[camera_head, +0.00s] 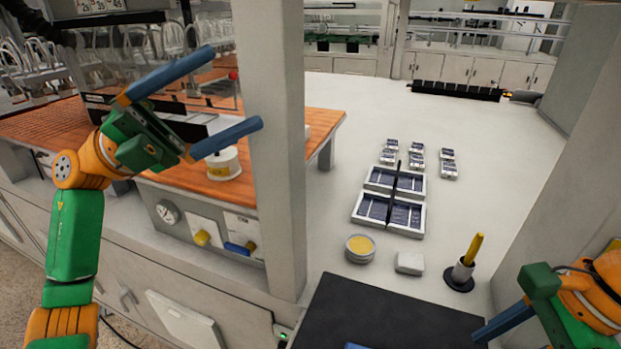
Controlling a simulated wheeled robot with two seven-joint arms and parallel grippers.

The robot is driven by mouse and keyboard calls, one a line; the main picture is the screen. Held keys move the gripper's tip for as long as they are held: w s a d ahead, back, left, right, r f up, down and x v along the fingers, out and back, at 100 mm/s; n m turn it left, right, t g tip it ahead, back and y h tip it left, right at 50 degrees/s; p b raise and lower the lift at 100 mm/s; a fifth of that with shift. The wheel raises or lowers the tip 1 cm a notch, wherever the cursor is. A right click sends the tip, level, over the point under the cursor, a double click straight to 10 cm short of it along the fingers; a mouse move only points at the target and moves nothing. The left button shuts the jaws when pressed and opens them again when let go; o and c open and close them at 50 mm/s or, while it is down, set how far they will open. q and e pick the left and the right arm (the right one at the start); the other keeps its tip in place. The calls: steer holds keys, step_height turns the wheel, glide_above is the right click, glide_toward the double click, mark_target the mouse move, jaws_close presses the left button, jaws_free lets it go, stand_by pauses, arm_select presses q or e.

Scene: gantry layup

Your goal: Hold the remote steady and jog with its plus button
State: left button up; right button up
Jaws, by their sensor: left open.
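My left gripper (236,88) is raised at the left, in front of the orange-topped bench and beside the pale upright post. Its two blue fingers are spread wide with nothing between them. My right gripper (505,322) is at the lower right edge, partly cut off. One blue finger shows over the edge of the dark mat; whether the jaws are open is unclear. I cannot make out a remote or a plus button for certain. A yellow-handled tool (473,248) stands upright in a dark round-based holder, apart from both grippers.
The pale post (278,150) stands between my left gripper and the white table (480,130). On the table are dark-celled trays (405,233), small blocks (447,170), a round tub (360,249), a white block (410,263) and a dark mat (400,315). The table's right side is mostly clear.

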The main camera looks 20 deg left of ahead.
arm_select(q)
steer(key=s+d+f+m+g+y, duration=0.2)
steer(key=s+d+f+g+y, duration=0.25)
steer(key=d+f+g, duration=0.5)
steer(key=d+f+n+y, duration=0.1)
steer(key=f+n, duration=0.5)
steer(key=f, duration=0.3)
steer(key=w+f+n+t+y, duration=0.1)
steer(key=f+n, duration=0.5)
steer(key=f, duration=0.3)
steer(key=d+f+n+t+y, duration=0.1)
steer(key=f+n, duration=0.6)
steer(key=f, duration=0.3)
steer(key=shift+w+d+y, duration=0.15)
steer(key=shift+d+y, duration=0.1)
steer(key=shift+d, duration=0.1)
steer(key=x, duration=0.7)
steer(key=shift+f, duration=0.2)
steer(key=shift+c, duration=0.9)
jaws_close()
arm_select(e)
steer(key=shift+s, duration=0.1)
jaws_close()
